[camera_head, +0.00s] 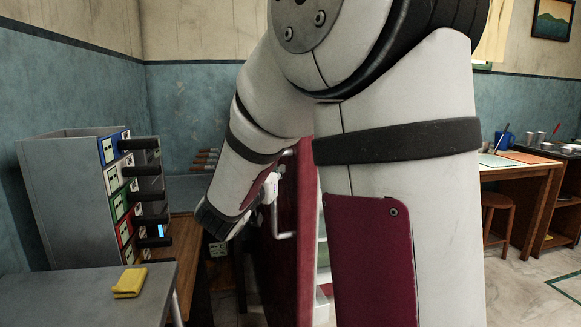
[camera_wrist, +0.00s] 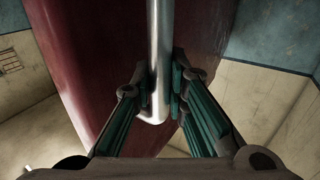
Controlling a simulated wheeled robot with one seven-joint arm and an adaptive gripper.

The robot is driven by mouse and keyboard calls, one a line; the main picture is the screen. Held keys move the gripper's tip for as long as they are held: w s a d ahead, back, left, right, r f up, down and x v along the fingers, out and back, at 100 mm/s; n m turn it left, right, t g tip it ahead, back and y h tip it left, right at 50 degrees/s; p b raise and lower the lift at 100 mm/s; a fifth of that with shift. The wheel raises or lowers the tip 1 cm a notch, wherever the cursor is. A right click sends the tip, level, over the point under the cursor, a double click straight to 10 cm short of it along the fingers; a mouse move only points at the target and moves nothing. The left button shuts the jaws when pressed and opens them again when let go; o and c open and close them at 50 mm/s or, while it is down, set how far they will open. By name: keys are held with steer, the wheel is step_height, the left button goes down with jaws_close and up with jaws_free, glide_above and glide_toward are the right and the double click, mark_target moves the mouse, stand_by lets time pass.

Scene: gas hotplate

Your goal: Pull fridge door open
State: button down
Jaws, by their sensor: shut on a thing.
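The red fridge door (camera_head: 304,220) stands partly open in the head view. A strip of pale shelves inside the fridge (camera_head: 322,255) shows at its right edge. The metal bar handle (camera_head: 275,222) is on the door's left face. In the wrist view the handle (camera_wrist: 159,40) runs down between my fingers in front of the red door (camera_wrist: 95,45). My gripper (camera_wrist: 160,92) is shut on the handle near its lower end. In the head view my arm hides most of the gripper and much of the fridge.
A grey cabinet (camera_head: 65,195) with coloured labels stands at the left. A grey table (camera_head: 95,295) in front of it holds a yellow cloth (camera_head: 130,282). A wooden desk (camera_head: 515,180) and stool (camera_head: 497,208) stand at the right. The floor (camera_head: 520,285) at lower right is clear.

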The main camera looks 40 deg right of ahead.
steer(key=shift+w+a, duration=0.65)
steer(key=shift+a, duration=0.25)
steer(key=c, duration=1.6)
jaws_free()
steer(key=shift+r, duration=0.1)
steer(key=shift+o, duration=0.2)
steer(key=v, duration=1.2)
